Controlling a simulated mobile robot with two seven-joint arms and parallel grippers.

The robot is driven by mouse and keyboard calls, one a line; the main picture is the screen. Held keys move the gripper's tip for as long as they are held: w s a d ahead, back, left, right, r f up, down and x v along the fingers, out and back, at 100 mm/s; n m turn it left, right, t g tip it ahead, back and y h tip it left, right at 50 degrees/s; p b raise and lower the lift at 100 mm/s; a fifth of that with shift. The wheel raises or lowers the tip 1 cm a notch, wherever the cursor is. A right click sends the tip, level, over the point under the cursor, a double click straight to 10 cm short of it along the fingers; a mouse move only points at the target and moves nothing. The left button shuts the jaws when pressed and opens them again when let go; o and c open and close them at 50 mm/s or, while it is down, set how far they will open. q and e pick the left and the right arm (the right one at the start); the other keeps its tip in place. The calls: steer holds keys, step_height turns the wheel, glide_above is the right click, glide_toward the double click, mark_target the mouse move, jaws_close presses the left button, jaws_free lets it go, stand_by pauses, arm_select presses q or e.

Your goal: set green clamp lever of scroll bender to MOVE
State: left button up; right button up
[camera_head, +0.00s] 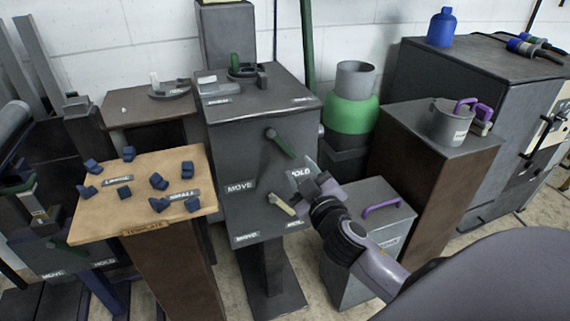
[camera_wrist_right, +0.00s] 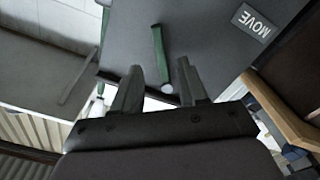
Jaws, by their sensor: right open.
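The green clamp lever (camera_head: 281,144) is on the front of the dark grey cabinet (camera_head: 245,150) in the middle. It slants down and right from its pivot, its free end towards the HOLD label (camera_head: 300,174). The MOVE label (camera_head: 240,187) is lower left. My right gripper (camera_head: 312,184) is open in front of the panel, just below and right of the lever, partly covering the HOLD side. In the right wrist view the lever (camera_wrist_right: 159,52) lies ahead, its lower end appearing between the open fingers (camera_wrist_right: 160,74); contact cannot be told. My left gripper is out of view.
A cream lever (camera_head: 281,204) sits just below and left of my right gripper. A grey box with a purple handle (camera_head: 382,205) stands right of the cabinet. A wooden-topped stand (camera_head: 140,215) with several blue pieces is at left. Another green lever (camera_head: 60,244) is at the far left.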

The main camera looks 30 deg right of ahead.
mark_target(289, 152)
steer(key=shift+x, duration=3.45)
jaws_close()
